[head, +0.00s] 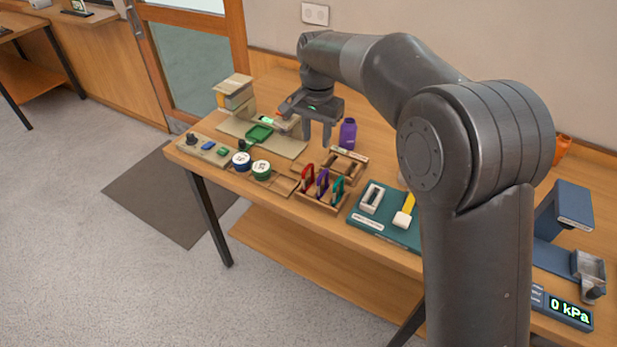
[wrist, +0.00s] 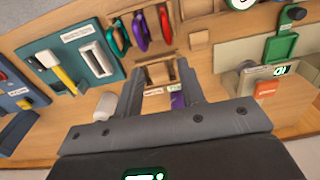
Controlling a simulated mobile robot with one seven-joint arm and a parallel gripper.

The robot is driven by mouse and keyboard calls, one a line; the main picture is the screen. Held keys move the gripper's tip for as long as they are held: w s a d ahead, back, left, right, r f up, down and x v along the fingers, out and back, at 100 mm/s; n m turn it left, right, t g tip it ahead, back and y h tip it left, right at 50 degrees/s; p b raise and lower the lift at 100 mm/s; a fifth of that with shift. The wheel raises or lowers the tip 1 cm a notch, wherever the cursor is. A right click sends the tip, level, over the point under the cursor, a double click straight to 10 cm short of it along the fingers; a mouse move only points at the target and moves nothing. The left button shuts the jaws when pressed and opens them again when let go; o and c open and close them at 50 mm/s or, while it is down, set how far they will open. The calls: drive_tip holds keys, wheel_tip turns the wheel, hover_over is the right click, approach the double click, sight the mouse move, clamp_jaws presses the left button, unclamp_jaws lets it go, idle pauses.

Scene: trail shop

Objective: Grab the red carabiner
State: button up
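The red carabiner (head: 307,177) stands upright in a small wooden rack (head: 322,201) near the table's front edge, left of a purple carabiner (head: 322,183) and a teal one (head: 337,189). In the wrist view the red carabiner (wrist: 165,24) is at the top, right of the purple (wrist: 140,31) and teal ones (wrist: 120,36). My gripper (head: 317,138) points down above the table, behind and higher than the rack, apart from the carabiners. Its fingers (wrist: 160,68) are spread with nothing held between them; a wooden holder shows beyond the gap.
A purple bottle (head: 348,135) stands close right of my gripper. A wooden holder (head: 345,164) sits behind the rack. Two round tins (head: 241,161) (head: 261,170) lie left of it. A teal board (head: 366,222) with a white block and a yellow-handled tool lies to its right.

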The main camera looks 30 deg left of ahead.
sight(309, 164)
drive_tip(key=shift+s+a+f, duration=0.1)
drive_tip(key=shift+a+f, duration=0.15)
drive_tip(key=shift+f, duration=1.8)
drive_tip(key=shift+s+a+f, duration=0.1)
drive_tip(key=shift+a+f, duration=0.2)
drive_tip(key=shift+f, duration=1.8)
drive_tip(key=shift+s+a+f, duration=0.1)
drive_tip(key=shift+a+f, duration=0.15)
drive_tip(key=shift+f, duration=1.8)
drive_tip(key=shift+c, duration=0.3)
clamp_jaws()
